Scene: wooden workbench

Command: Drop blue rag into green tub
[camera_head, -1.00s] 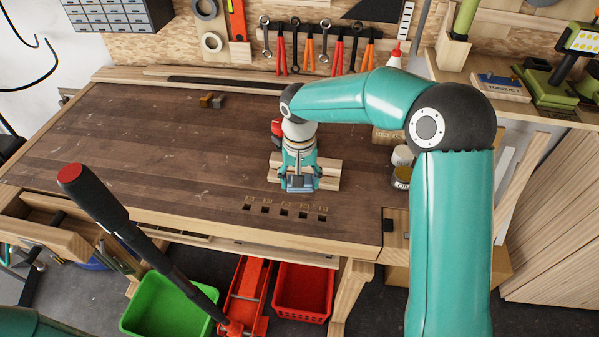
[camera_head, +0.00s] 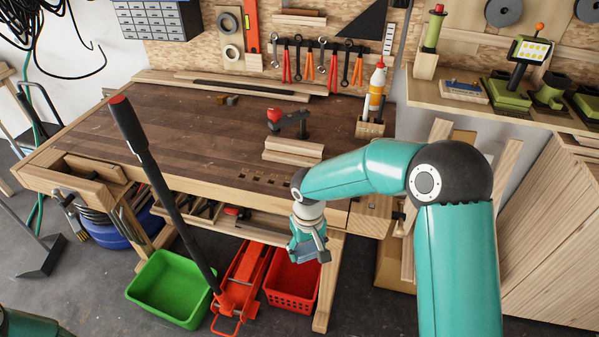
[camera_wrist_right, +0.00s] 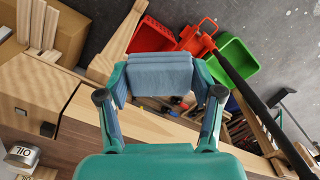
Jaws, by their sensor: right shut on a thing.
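The blue rag (camera_wrist_right: 160,75) is a folded grey-blue cloth held between the fingers of my right gripper (camera_head: 310,250); a bit of it also shows in the head view (camera_head: 322,255). The gripper is shut on it, in the air in front of the bench edge, in line with the red crate. The green tub (camera_head: 168,288) stands on the floor at the lower left of the head view, and its bare inside shows. It also appears at the upper right of the wrist view (camera_wrist_right: 236,58). My left gripper is not in view.
A red crate (camera_head: 292,283) stands on the floor right of the green tub. Between them is a red floor jack (camera_head: 241,285) whose long black handle (camera_head: 165,190) rises beside the tub. The workbench (camera_head: 190,130) carries wooden boards and a red-handled clamp (camera_head: 285,120).

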